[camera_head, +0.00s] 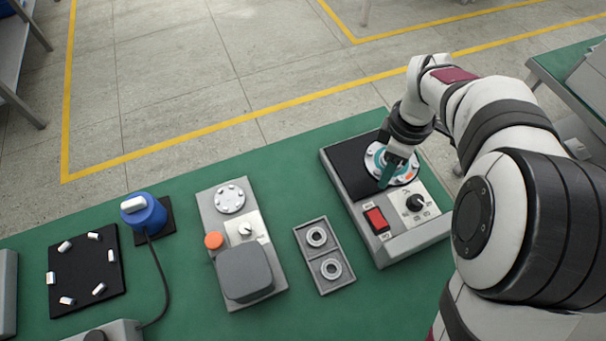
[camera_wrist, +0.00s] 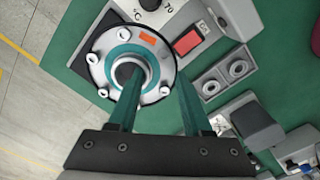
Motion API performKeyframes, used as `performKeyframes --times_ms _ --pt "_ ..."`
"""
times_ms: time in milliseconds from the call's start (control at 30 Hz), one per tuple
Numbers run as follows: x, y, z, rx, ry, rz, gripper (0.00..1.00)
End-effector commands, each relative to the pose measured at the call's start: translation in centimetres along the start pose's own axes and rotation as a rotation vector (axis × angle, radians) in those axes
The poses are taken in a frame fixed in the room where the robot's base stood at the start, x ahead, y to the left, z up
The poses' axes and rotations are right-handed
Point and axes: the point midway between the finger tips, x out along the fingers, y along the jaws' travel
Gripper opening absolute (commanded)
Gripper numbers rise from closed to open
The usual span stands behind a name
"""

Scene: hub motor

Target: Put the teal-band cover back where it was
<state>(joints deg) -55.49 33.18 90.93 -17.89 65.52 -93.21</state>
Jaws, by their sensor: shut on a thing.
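The teal-band cover (camera_head: 377,160) is a round silver disc with a teal ring, an orange mark, a central hub and several bolt heads around its rim. It shows large in the wrist view (camera_wrist: 101,53). It is at the back of the grey station with the red switch (camera_head: 377,219), next to a black pad (camera_head: 349,168). I cannot tell whether it rests on the station or is just above it. My gripper (camera_head: 388,175) has teal fingers and is shut on the cover; one finger lies over the hub, the other beside the rim. The contact is partly hidden.
A grey tray with two rings (camera_head: 318,258) lies left of the station. Further left stand a station with an orange button (camera_head: 214,240), a blue motor (camera_head: 145,214) with a cable, and a black mat (camera_head: 82,271) with several white pieces. Green table (camera_head: 300,190) shows between them.

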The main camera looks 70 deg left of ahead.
Motion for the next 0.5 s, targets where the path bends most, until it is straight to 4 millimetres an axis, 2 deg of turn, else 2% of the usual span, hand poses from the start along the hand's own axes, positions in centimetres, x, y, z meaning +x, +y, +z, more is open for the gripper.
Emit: performKeyframes --times_ms 100,200,367,500 --pt "1.1 -2.3 -3.7 -0.221 0.001 -0.002 0.00" --pt "1.8 -4.0 -5.9 -0.378 0.001 -0.001 0.00" --pt "3.2 -5.3 -8.8 -0.474 0.002 -0.002 0.00" --pt "6.0 -6.0 -13.2 -0.474 0.001 -0.003 0.00"
